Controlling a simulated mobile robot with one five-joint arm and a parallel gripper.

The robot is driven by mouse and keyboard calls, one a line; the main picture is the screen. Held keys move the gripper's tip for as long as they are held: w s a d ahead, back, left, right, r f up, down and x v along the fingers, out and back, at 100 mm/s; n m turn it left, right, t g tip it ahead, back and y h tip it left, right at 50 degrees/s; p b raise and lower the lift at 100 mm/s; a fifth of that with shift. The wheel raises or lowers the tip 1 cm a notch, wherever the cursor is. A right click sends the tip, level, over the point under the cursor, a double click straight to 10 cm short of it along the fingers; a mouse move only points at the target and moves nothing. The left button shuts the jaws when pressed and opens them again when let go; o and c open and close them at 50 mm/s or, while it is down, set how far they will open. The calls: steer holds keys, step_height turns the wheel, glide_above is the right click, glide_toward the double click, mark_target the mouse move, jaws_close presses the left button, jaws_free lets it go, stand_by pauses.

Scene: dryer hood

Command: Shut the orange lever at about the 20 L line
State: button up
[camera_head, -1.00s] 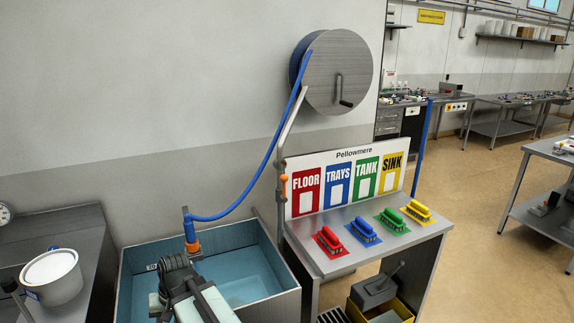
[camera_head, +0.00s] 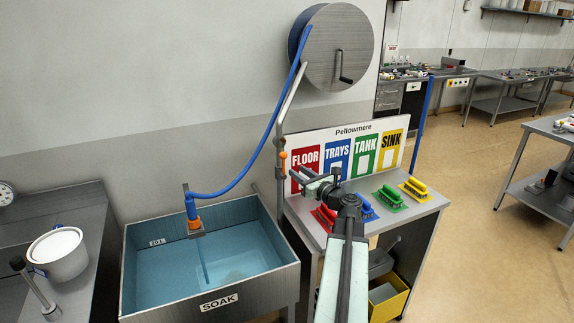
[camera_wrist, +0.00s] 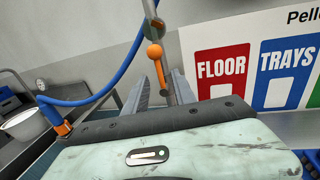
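The orange lever (camera_head: 283,158) is on the upright pipe beside the sink. In the wrist view the lever (camera_wrist: 157,62) has a round orange knob with its shank hanging down. My gripper (camera_wrist: 161,82) is open, its two fingers on either side of the lower shank in the picture; I cannot tell whether they touch it. In the head view my gripper (camera_head: 303,176) is just right of the pipe. The SOAK sink (camera_head: 218,300) holds bluish water. The 20 L mark (camera_head: 157,242) is on its back wall; the exact water level against it is unclear.
A blue hose (camera_head: 246,172) runs from the reel (camera_head: 338,45) to an orange-collared spout (camera_head: 194,222) over the sink. A white pot (camera_head: 58,254) stands at the left.

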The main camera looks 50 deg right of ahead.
mark_target(284, 163)
steer(key=w+d, duration=0.1)
steer(key=w, duration=0.7)
steer(key=shift+d, duration=0.15)
jaws_close()
stand_by(1.1)
